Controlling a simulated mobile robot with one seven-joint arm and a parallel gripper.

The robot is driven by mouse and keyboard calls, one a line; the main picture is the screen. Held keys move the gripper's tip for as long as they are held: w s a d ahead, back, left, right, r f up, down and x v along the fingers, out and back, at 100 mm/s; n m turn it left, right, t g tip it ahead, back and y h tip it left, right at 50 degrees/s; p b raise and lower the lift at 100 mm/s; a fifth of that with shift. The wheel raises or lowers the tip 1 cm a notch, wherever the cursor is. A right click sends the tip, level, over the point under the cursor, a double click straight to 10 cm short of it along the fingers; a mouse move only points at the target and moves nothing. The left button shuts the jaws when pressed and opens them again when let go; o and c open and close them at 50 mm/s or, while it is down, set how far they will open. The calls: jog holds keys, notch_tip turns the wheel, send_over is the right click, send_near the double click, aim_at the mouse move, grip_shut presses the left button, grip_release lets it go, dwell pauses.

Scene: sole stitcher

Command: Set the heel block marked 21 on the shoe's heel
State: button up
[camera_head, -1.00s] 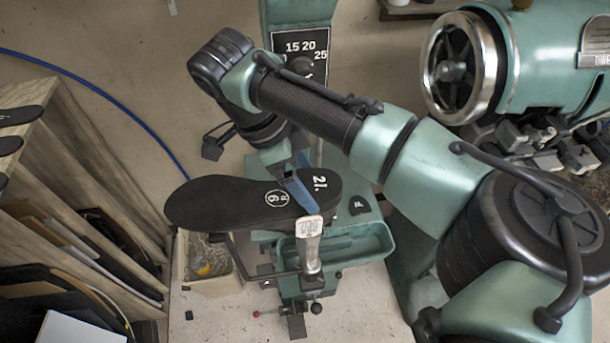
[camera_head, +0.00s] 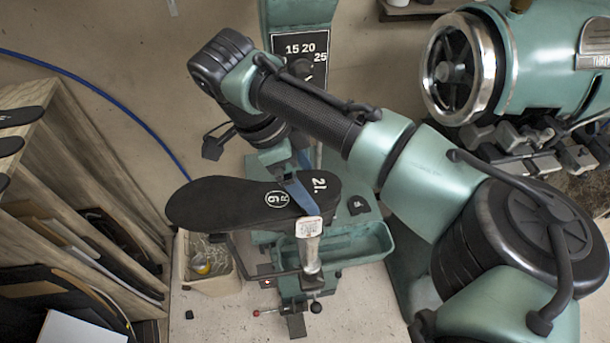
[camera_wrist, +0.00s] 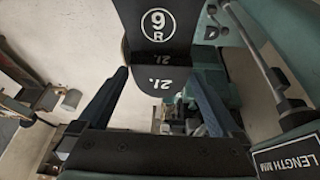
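The black shoe sole (camera_head: 222,203), marked 9 R, lies bottom up on the machine's support, toe to the left in the head view. It also shows at the top of the wrist view (camera_wrist: 157,50). The dark heel block (camera_head: 325,186), marked 21, is at the sole's right-hand heel end. In the wrist view the block (camera_wrist: 162,84) sits between my blue fingertips, against the heel end. My gripper (camera_wrist: 160,78) appears shut on it; one finger crosses the heel in the head view. Whether the block fully touches the sole is hidden.
A labelled metal post (camera_head: 309,245) stands just in front of the heel. A small dark piece (camera_head: 358,204) lies on the green machine beside a tray (camera_head: 350,245). A wooden rack (camera_head: 90,190) is at left, a bin (camera_head: 208,265) below the sole, a green machine (camera_head: 530,60) upper right.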

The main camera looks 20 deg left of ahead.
jog(key=shift+a+r, duration=0.1)
jog(key=b+v, duration=0.3)
jog(key=v, duration=0.9)
jog(key=shift+a+r, duration=0.15)
jog(key=shift+r, duration=0.2)
